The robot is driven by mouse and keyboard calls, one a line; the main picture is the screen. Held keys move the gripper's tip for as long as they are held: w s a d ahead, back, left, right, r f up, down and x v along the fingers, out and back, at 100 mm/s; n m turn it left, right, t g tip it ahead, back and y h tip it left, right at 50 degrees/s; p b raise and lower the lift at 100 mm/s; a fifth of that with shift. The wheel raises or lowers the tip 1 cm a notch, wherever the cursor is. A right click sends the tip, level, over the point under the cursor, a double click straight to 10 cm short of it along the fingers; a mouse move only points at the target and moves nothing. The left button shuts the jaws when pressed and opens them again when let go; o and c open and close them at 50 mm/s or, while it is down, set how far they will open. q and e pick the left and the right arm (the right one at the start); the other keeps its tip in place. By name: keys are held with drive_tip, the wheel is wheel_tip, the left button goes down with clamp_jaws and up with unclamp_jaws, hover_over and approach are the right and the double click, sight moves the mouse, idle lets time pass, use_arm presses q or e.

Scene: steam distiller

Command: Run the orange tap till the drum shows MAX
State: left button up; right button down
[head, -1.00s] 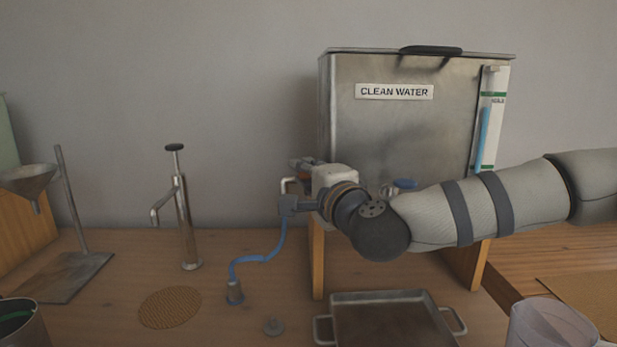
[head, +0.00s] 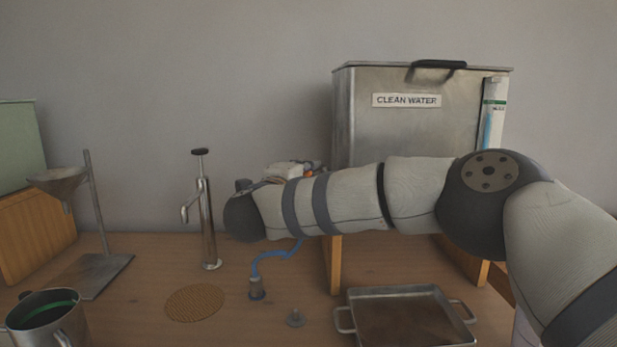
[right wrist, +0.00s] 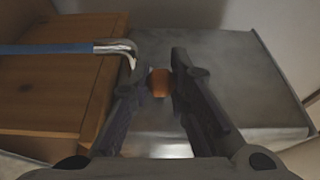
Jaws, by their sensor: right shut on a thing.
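The steel drum (head: 370,125), labelled CLEAN WATER, stands on a wooden stand at the back. Its gauge (head: 494,115) shows a blue column whose top is a little below the upper green mark; the mark's lettering is too small to read. My right arm crosses in front and covers the drum's lower part and the lower gauge. In the right wrist view the orange tap (right wrist: 160,82) sits between the fingers of my right gripper (right wrist: 155,62), which is shut on it. In the head view my forearm hides most of this gripper. My left gripper is out of view.
A blue hose (head: 272,257) runs down to the bench. A metal tray (head: 355,335), a hand pump (head: 207,225), a woven mat (head: 195,303), a funnel stand (head: 97,205) and a pot (head: 20,325) stand around. The bench between pump and funnel stand is clear.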

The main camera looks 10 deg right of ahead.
drive_tip(key=shift+w+a+r+m+g+h, duration=0.1)
drive_tip(key=shift+w+r+m+g+h, duration=0.2)
drive_tip(key=shift+m+h, duration=0.3)
drive_tip(key=c, duration=1.5)
unclamp_jaws()
drive_tip(key=shift+f, duration=0.1)
drive_tip(key=shift+o, duration=0.2)
drive_tip(key=shift+s+a+f, duration=0.1)
drive_tip(key=v, duration=1.1)
drive_tip(key=shift+s+a, duration=0.2)
drive_tip(key=shift+s, duration=0.15)
